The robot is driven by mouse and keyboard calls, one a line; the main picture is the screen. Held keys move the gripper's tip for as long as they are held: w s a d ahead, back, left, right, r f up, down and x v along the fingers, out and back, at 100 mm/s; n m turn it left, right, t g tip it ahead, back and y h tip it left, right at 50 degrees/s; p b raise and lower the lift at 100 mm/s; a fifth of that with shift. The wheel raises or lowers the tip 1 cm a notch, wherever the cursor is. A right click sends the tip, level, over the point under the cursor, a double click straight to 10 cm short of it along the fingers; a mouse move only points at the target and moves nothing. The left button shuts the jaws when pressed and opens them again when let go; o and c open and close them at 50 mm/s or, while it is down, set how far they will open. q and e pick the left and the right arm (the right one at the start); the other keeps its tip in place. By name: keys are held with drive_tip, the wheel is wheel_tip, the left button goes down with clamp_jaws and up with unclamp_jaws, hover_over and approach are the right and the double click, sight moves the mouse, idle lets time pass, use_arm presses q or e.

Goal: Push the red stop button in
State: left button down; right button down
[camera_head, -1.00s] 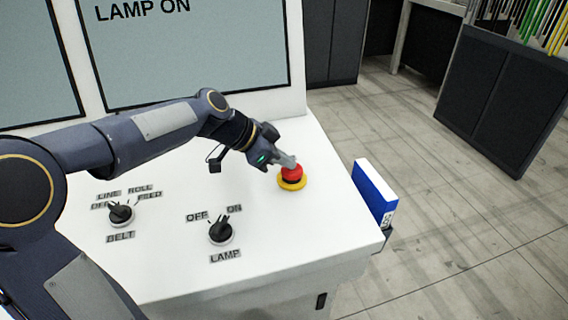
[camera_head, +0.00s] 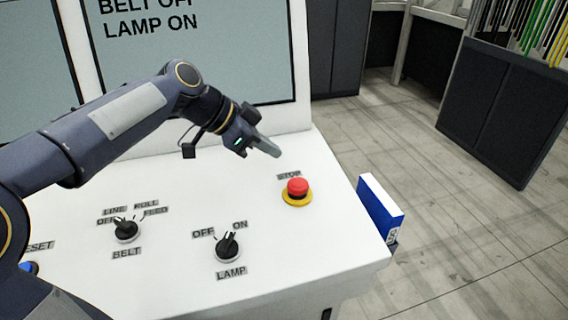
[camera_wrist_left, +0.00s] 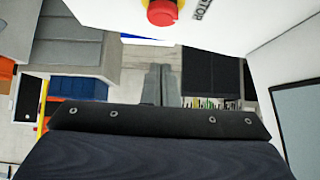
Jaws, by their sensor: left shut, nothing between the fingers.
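The red stop button (camera_head: 297,187) sits on a yellow ring at the right part of the white console top (camera_head: 180,265), below the label STOP. In the left wrist view the button (camera_wrist_left: 162,12) shows at the top edge, partly cut off. My left gripper (camera_head: 275,152) is shut and empty. It is above and behind the button, up and to the left of it in the head view, clear of it. In the left wrist view its fingers (camera_wrist_left: 160,84) lie together. My right gripper is not in view.
A black BELT knob (camera_head: 126,229) and a black LAMP knob (camera_head: 227,246) stand on the console left of the button. A blue and white box (camera_head: 380,208) is at the console's right edge. The screen (camera_head: 190,60) reads BELT OFF, LAMP ON.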

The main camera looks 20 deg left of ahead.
use_arm(q)
drive_tip(key=shift+v, duration=1.65)
